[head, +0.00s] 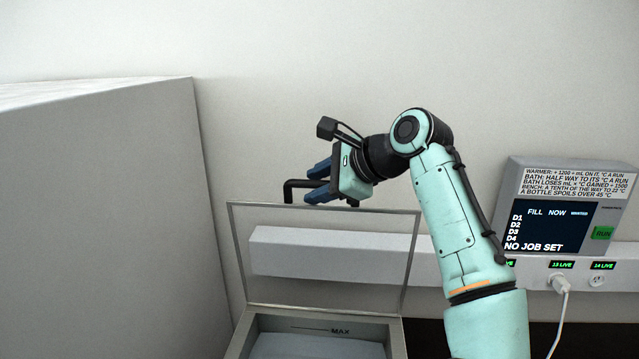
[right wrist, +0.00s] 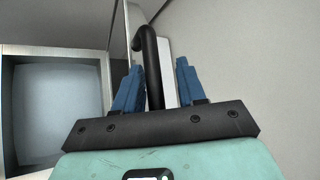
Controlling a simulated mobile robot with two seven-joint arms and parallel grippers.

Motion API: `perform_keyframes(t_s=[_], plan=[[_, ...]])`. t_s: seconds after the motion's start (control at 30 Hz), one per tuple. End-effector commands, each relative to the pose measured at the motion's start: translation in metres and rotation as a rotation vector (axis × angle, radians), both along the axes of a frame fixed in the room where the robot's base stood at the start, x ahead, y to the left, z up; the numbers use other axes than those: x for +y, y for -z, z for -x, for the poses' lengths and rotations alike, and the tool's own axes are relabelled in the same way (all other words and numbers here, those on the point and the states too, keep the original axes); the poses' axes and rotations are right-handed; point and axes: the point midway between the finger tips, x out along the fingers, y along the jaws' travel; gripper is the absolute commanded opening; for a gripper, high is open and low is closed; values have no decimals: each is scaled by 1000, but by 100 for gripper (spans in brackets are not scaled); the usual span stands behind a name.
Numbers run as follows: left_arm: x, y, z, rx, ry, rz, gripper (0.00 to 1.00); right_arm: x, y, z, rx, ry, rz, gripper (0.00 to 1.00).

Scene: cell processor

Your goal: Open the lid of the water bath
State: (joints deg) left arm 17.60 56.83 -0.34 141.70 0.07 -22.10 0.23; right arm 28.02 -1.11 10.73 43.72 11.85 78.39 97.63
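The water bath (head: 250,335) is at the bottom of the head view, with a MAX line on its inner wall and pale water inside. Its clear framed lid (head: 340,208) stands raised, near upright, at the back of the bath. The lid's black bent handle (head: 289,190) is behind the lid's top edge. My right gripper (head: 309,183) is at the handle with its blue fingers apart. In the right wrist view the handle (right wrist: 152,65) passes between the open fingers (right wrist: 157,75), with a gap to the right finger. My left gripper is not in view.
A display unit (head: 560,225) reading NO JOB SET is on the right wall, above a power strip (head: 620,265) with a white plug (head: 560,284). A large grey block (head: 110,220) stands at left. The wall is close behind the lid.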

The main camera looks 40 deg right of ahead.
Motion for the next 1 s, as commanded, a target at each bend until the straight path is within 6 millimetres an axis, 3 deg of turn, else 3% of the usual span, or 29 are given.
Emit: perform_keyframes(t_s=[0.23,0.6,1.0], plan=[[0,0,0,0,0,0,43,-1,-7,8,-6,2,2,40],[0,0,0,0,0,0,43,-8,-36,53,-3,1,0,40],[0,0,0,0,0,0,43,-9,-41,62,0,0,0,40]])
